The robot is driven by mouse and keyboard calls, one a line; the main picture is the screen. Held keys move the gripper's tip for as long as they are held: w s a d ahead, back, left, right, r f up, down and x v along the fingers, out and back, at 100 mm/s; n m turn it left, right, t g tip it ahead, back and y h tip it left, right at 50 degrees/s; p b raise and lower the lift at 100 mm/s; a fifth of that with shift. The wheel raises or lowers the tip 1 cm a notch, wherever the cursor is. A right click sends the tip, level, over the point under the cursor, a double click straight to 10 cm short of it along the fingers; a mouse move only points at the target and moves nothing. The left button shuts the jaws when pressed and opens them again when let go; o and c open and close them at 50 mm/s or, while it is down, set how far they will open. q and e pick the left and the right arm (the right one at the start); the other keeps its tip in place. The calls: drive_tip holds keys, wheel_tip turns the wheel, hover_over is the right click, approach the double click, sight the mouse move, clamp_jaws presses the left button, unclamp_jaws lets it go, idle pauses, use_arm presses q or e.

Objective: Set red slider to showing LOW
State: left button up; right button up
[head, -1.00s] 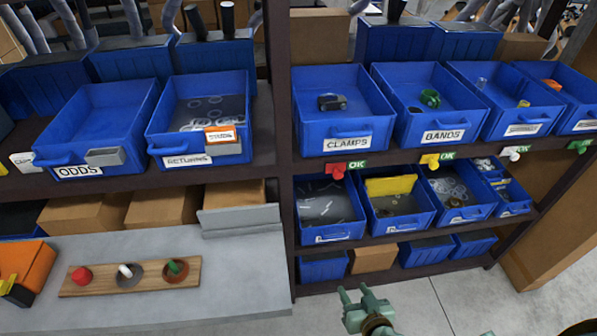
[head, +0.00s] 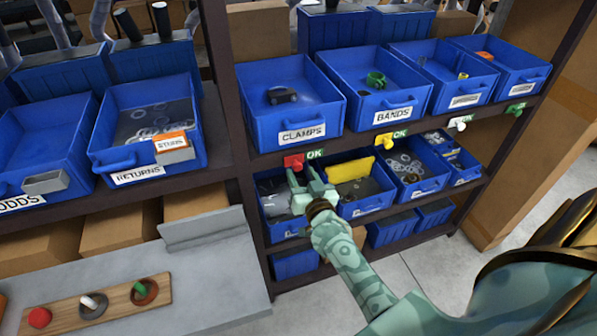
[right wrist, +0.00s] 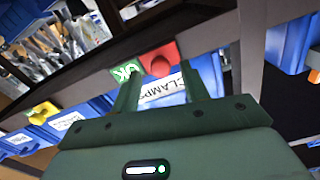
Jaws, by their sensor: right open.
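The red slider (head: 293,161) sits on the shelf edge under the blue bin labelled CLAMPS (head: 302,133). A green plate reading OK (head: 315,153) shows just right of it. My right gripper (head: 303,172) is open and empty, just below and in front of the slider. In the right wrist view, the red slider (right wrist: 161,60) shows between the two fingers (right wrist: 170,75), near their tips, with the OK plate (right wrist: 126,70) beside it. I cannot tell whether a finger touches the slider. No LOW marking shows. My left gripper is not in view.
Yellow (head: 384,140), white (head: 460,123) and green (head: 515,108) sliders line the same shelf edge to the right. Blue bins fill the shelf below, close under my gripper. A grey bench (head: 215,290) with a wooden knob board (head: 120,301) is at lower left.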

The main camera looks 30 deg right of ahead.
sight(315, 154)
drive_tip(key=shift+x, duration=1.35)
clamp_jaws()
drive_tip(key=d, duration=0.2)
drive_tip(key=s+d, duration=0.1)
drive_tip(key=d, duration=0.3)
drive_tip(key=shift+s+d+p, duration=0.2)
drive_tip(key=shift+s+p, duration=0.1)
drive_tip(key=shift+a, duration=0.1)
